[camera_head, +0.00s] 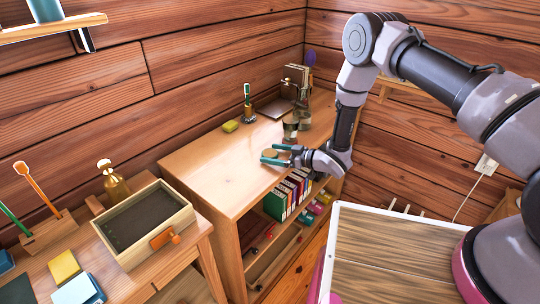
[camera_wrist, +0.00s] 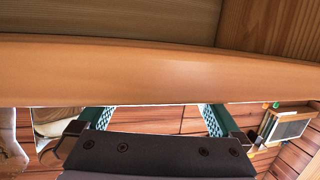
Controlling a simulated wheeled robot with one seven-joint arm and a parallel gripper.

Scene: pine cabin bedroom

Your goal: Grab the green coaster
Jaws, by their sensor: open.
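I cannot make out a green coaster in either view. My gripper (camera_head: 272,154), with teal fingers, is open at the right edge of the wooden shelf unit's top (camera_head: 215,165). A small round tan thing (camera_head: 270,154) shows between the fingers in the head view; I cannot tell what it is or whether the fingers touch it. In the wrist view the teal fingers (camera_wrist: 156,112) are spread apart, and their far ends are hidden behind a smooth tan-orange band (camera_wrist: 150,70) close to the camera.
Glass jars (camera_head: 291,127), a coffee machine (camera_head: 294,82), a brush holder (camera_head: 248,112) and a yellow sponge (camera_head: 231,126) stand along the back. Books (camera_head: 285,195) fill the shelf below my gripper. A wooden box (camera_head: 145,222) sits on the left desk. The top's left part is clear.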

